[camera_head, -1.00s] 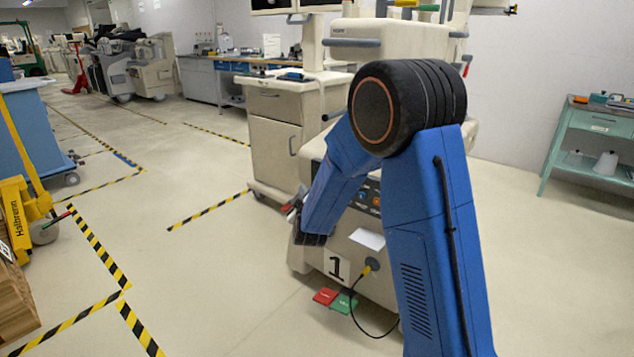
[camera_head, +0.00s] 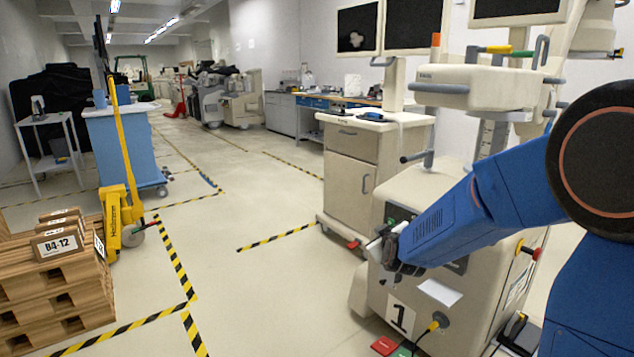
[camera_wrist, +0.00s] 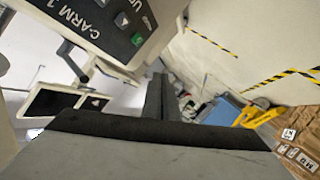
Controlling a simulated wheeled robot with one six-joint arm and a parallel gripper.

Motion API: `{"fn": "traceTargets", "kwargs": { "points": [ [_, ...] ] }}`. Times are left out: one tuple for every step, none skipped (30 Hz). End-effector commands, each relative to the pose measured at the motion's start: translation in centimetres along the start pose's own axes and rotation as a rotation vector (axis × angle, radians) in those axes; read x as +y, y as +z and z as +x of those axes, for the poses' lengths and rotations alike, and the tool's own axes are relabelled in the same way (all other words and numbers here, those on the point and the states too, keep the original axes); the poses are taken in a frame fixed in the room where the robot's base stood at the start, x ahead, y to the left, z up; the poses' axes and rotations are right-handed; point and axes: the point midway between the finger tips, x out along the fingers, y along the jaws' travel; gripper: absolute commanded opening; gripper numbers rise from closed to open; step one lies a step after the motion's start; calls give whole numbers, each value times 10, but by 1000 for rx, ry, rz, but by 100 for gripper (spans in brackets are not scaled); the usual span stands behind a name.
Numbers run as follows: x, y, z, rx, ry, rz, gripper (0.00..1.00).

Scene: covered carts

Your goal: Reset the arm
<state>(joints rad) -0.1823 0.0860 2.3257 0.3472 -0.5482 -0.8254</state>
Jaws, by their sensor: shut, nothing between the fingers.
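My blue arm comes in from the right edge of the head view, bent at a large black joint, with its forearm reaching left. My gripper (camera_head: 385,256) is at the forearm's end, in front of the beige C-arm machine (camera_head: 398,330) labelled 1. I cannot tell the exact gap between them. In the wrist view my gripper (camera_wrist: 158,95) shows as dark fingers, shut and empty. The C-arm machine's dark label panel (camera_wrist: 100,22) fills the upper left of that view.
A beige cabinet cart (camera_head: 352,150) stands behind the gripper. Pallets with boxes (camera_head: 55,280) and a yellow pallet truck (camera_head: 118,215) are at left, by a blue cart (camera_head: 122,150). Red and green pedals (camera_head: 385,345) lie at the machine's foot. The striped floor between is open.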

Motion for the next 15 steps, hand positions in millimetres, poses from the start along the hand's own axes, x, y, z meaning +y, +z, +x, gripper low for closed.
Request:
{"fn": "traceTargets", "kwargs": {
  "points": [
    [4,-2,-14,-11,-22,24,0],
    [5,-2,-23,-21,-38,39,0],
    [5,-1,-33,-36,-61,58,0],
    [6,0,-42,-48,-77,73,0],
    [6,0,-50,-60,-91,87,0],
    [7,2,-61,-77,-110,106,0],
    [8,3,-70,-90,-125,120,0],
    [8,5,-79,-103,-138,133,0],
    [8,7,-91,-123,-157,151,0],
    [8,10,-100,-138,-170,165,0],
    [8,11,-110,-152,-182,176,0],
    [9,14,-122,-172,-197,194,0],
    [9,17,-131,-189,-207,207,0],
    [9,20,-141,-205,-218,219,0],
    [8,24,-154,-228,-232,234,0]
  ]
}}
